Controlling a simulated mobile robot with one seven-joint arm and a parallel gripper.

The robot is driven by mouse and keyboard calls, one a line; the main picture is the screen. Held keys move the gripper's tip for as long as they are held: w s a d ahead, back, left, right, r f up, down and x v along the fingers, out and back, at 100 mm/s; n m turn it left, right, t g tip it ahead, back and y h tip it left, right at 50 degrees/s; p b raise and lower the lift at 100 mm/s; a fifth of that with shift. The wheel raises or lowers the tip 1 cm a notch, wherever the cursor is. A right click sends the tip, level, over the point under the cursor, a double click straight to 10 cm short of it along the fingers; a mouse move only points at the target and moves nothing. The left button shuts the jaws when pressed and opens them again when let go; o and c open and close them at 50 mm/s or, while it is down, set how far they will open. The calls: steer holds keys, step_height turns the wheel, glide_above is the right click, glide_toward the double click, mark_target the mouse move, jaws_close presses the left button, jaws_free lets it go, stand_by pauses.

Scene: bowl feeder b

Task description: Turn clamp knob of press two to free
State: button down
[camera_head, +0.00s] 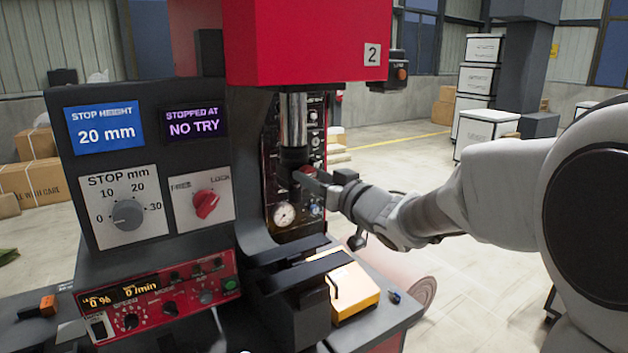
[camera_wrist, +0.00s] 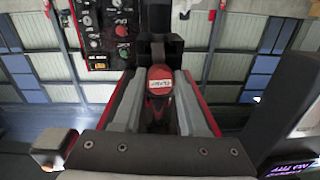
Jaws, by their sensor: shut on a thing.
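Press two has a red head (camera_head: 305,45) with a "2" plate, above a metal ram (camera_head: 293,120). My gripper (camera_head: 308,182) is at the dark lower end of the ram, reaching in from the right. In the wrist view, its fingers (camera_wrist: 160,98) are shut on a red knob (camera_wrist: 159,82) with a small white label, which I take for the clamp knob. The label's writing is too small to read surely, and the knob's turn position cannot be told. Another red knob (camera_head: 206,203) sits on the front panel between FREE and LOCK markings.
The front panel (camera_head: 65,180) has a "20 mm" screen, a "NO TRY" screen and a stop dial (camera_head: 127,214). A yellow block (camera_head: 352,291) lies below the ram beside dark bars. A gauge (camera_head: 284,215) is behind my gripper.

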steer(key=shift+n+h+b, duration=0.4)
steer(key=shift+n+b, duration=4.9)
steer(key=shift+n, duration=2.9)
steer(key=shift+r, duration=0.1)
steer(key=shift+c, duration=2.3)
jaws_free()
steer(key=p+v, duration=0.1)
steer(key=v, duration=1.6)
steer(key=shift+s+d, duration=0.15)
steer(key=shift+s, duration=0.05)
